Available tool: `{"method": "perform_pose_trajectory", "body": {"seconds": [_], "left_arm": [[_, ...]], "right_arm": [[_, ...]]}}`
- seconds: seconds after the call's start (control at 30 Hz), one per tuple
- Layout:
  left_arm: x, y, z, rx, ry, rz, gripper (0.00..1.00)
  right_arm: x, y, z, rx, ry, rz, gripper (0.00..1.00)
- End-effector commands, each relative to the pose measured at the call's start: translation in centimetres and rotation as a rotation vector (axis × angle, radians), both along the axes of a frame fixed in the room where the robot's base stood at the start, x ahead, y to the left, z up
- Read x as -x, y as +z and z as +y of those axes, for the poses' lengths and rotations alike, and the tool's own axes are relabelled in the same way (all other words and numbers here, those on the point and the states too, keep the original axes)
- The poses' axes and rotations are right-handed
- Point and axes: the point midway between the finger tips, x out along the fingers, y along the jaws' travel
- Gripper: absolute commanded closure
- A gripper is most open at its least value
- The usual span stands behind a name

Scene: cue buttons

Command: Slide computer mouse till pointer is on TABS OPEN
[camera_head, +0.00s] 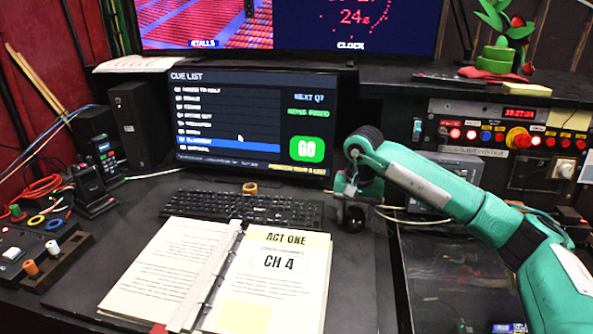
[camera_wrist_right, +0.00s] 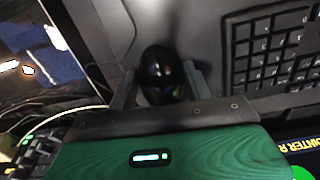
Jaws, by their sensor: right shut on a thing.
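The dark computer mouse (camera_wrist_right: 160,68) sits between the two fingers of my right gripper (camera_wrist_right: 158,82) in the right wrist view. The gripper is shut on it. In the head view my right gripper (camera_head: 353,212) is low over the desk, right of the keyboard; the mouse is hard to make out there. The monitor (camera_head: 251,124) shows a CUE LIST page. A small white pointer (camera_head: 240,138) is over the list, left of the green GO button. A small green line of text (camera_head: 308,112) under NEXT Q7 is too blurred to read surely. My left gripper is out of view.
The black keyboard (camera_head: 243,208) lies just left of my right gripper. An open binder (camera_head: 268,275) marked ACT ONE lies in front of it. A panel with lit buttons (camera_head: 505,137) stands at right. Cables run behind the gripper. A little bare desk shows beside the binder.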

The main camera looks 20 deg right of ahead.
Motion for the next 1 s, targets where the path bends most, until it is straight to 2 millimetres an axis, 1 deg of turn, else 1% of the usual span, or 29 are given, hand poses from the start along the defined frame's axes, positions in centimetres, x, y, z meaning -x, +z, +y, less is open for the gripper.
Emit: {"method": "perform_pose_trajectory", "body": {"seconds": [0.27, 0.6, 1.0], "left_arm": [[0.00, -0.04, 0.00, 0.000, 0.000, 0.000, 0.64], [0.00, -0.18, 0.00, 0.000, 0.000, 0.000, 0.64], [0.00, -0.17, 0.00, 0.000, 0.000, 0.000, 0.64]], "right_arm": [[-0.03, -0.09, -0.05, 0.000, 0.000, 0.001, 0.57], [-0.59, -0.13, -0.43, 0.001, -0.001, 0.001, 0.57], [-0.55, -0.17, -0.41, 0.000, 0.000, 0.001, 0.57]]}}
